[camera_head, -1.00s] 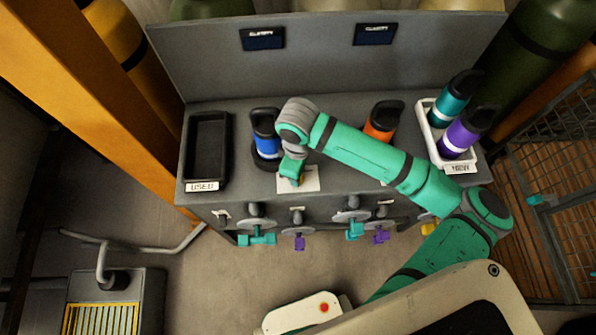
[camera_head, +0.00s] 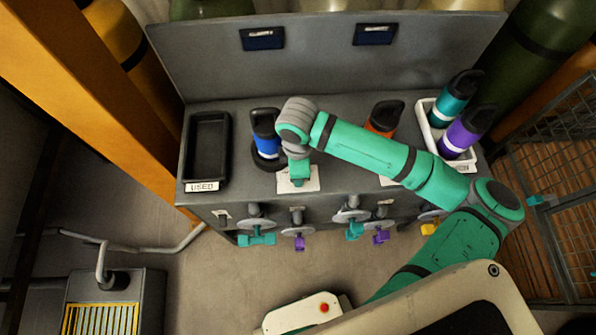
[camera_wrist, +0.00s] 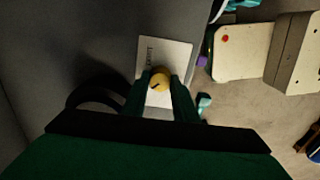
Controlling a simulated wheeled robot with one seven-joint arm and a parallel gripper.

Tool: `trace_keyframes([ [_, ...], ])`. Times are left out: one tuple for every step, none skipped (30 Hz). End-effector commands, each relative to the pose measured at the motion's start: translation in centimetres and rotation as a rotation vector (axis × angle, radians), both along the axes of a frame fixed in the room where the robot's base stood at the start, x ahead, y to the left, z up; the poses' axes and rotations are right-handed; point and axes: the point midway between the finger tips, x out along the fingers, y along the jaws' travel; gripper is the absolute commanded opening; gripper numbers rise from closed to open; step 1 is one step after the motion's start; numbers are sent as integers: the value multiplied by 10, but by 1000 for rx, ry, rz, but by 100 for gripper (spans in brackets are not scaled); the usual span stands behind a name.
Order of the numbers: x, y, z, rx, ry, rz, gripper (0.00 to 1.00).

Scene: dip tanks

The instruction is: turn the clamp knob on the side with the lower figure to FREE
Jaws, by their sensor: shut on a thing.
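A round yellow clamp knob (camera_wrist: 159,80) with a dark mark stands on a white label plate (camera_wrist: 152,55) in the wrist view. My gripper (camera_wrist: 160,84) is shut on this knob, one finger on each side. In the head view my gripper (camera_head: 299,177) is over the left plate (camera_head: 313,180) and hides the knob. The plate's lettering is too small to read. A second plate (camera_head: 386,182) on the right is mostly behind my arm. Two dark displays, left (camera_head: 262,39) and right (camera_head: 374,34), are on the back panel; their figures are illegible.
A blue bottle (camera_head: 265,145) stands just left of my wrist, an orange one (camera_head: 384,117) behind my arm. An empty USED tray (camera_head: 187,150) is at left; a white tray (camera_head: 431,125) holds teal and purple bottles at right. Valve handles (camera_head: 257,239) line the bench front.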

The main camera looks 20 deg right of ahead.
Motion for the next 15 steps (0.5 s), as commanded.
trace_keyframes([
  [0,0,1,1,-1,2,4],
  [0,0,1,1,-1,2,4],
  [0,0,1,1,-1,2,4],
  [0,0,1,1,-1,2,4],
  [0,0,1,1,-1,2,4],
  [0,0,1,1,-1,1,4],
  [0,0,1,1,-1,1,4],
  [0,0,1,1,-1,1,31],
  [0,0,1,1,-1,1,40],
  [0,0,1,1,-1,1,45],
  [0,0,1,1,-1,1,45],
  [0,0,0,1,-1,0,45],
  [0,0,0,1,-1,0,45],
  [0,0,0,1,-1,0,45],
  [0,0,0,1,-1,0,45],
])
